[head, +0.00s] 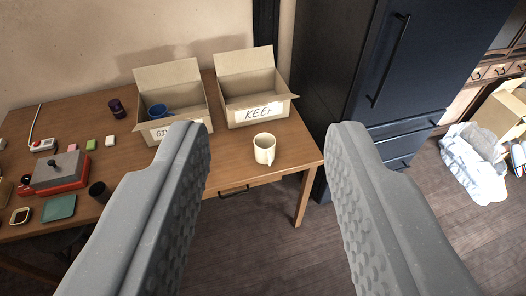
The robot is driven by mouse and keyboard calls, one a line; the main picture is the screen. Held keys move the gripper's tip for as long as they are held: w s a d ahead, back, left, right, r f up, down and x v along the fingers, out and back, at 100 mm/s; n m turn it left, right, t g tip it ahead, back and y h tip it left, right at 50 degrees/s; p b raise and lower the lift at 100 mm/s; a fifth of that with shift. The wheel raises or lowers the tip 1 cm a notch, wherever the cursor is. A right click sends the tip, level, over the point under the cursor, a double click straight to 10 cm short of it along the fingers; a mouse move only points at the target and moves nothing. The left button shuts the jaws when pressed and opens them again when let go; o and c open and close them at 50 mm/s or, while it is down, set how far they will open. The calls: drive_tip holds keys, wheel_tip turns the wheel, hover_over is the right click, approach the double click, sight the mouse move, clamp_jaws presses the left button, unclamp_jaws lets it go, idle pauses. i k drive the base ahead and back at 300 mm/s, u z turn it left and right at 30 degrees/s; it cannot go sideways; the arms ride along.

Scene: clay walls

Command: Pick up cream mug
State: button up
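The cream mug (264,149) stands upright on the wooden table, near its right front corner, in front of the box marked KEEP. Its handle points toward me, slightly to the right. My gripper (267,140) is open and empty, with its two grey fingers wide apart in the foreground. The mug shows in the gap between the fingers, farther off than the fingertips and not touched by them.
The KEEP box (262,112) and another open box (172,133) holding a blue mug (159,111) stand behind on the table (235,152). Several small items lie at left. A dark fridge (385,75) stands to the right. Bare floor (300,250) lies in front.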

sight(265, 144)
drive_tip(key=u, duration=0.05)
drive_tip(key=i, duration=1)
drive_tip(key=z, duration=0.05)
